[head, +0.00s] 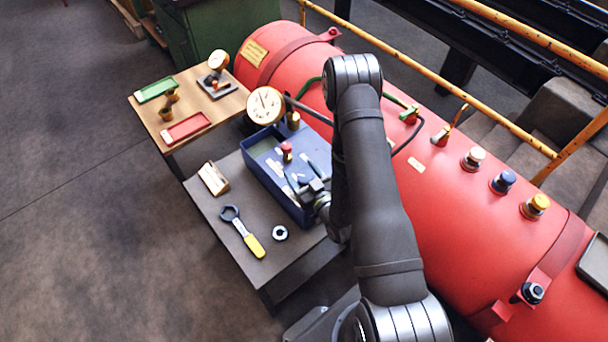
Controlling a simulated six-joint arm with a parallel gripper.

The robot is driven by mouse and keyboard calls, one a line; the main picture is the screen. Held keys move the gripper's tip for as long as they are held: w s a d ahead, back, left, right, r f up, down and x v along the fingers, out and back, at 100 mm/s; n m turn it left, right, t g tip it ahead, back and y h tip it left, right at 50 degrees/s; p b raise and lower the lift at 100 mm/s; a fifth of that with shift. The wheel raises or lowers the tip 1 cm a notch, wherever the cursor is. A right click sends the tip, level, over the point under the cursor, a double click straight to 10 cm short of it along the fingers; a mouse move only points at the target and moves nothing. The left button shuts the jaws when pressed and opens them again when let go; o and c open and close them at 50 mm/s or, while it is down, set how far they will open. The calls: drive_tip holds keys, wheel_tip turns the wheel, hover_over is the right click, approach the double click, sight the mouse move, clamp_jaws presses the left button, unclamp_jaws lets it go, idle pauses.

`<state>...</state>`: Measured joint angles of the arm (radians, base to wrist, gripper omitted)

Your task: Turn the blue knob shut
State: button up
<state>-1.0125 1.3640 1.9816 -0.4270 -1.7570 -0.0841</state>
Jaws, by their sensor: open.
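The blue knob (503,182) sits on top of the long red boiler (420,200), between a white knob (474,157) and a yellow knob (536,205). It has a metal collar under it. My gripper (299,189) is over the blue tray (262,188), far to the left of the blue knob and apart from it. The gripper is small in the picture and partly hidden behind my arm; it is open. I cannot tell whether it touches anything in the tray. How far the knob is turned cannot be seen.
The tray holds a red-topped part (287,151) and several tools. A yellow-handled wrench (243,232), a nut (280,233) and a small block (213,179) lie on the grey table. A wooden table (220,110) stands behind. A yellow railing (480,105) runs behind the boiler.

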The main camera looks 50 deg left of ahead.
drive_tip(key=s+d, duration=0.2)
drive_tip(key=d, duration=1.5)
drive_tip(key=shift+s+d, duration=0.15)
drive_tip(key=shift+s, duration=0.05)
drive_tip(key=w+n+g, duration=0.4)
drive_tip(key=w+g, duration=0.1)
drive_tip(key=g, duration=0.1)
drive_tip(key=s+a, duration=0.1)
drive_tip(key=a, duration=0.4)
drive_tip(key=s+a, duration=0.1)
drive_tip(key=a, duration=0.5)
drive_tip(key=s+a, duration=0.1)
drive_tip(key=a, duration=0.5)
drive_tip(key=shift+a+f, duration=0.1)
drive_tip(key=shift+a, duration=0.05)
